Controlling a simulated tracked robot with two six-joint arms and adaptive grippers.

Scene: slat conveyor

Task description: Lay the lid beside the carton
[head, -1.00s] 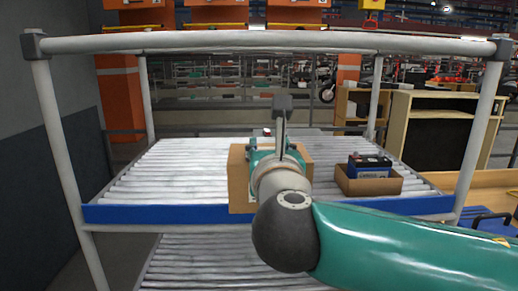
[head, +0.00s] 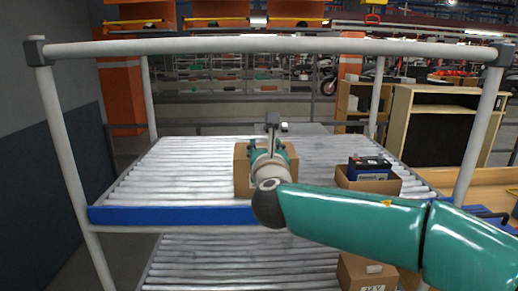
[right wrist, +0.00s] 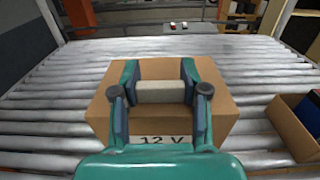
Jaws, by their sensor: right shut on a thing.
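The lid (head: 242,178) is brown, with a pale grey grip bar (right wrist: 161,91) on top and "12 V" printed near its front edge. It is over the upper rollers, left of the open carton (head: 369,186); I cannot tell whether it touches them. My right gripper (head: 270,154) is shut on the lid's bar, with a finger at each end in the right wrist view. My arm hides part of the lid in the head view. The carton holds a dark and blue battery (head: 370,166); it shows in part at the right wrist view's right edge. My left gripper is not in view.
The roller conveyor (head: 170,178) has a blue front rail (head: 165,215) and grey posts with a top bar (head: 270,45). Its rollers left of the lid are clear. Another brown box (head: 365,272) stands on the lower level. A small dark and white thing lies behind the lid.

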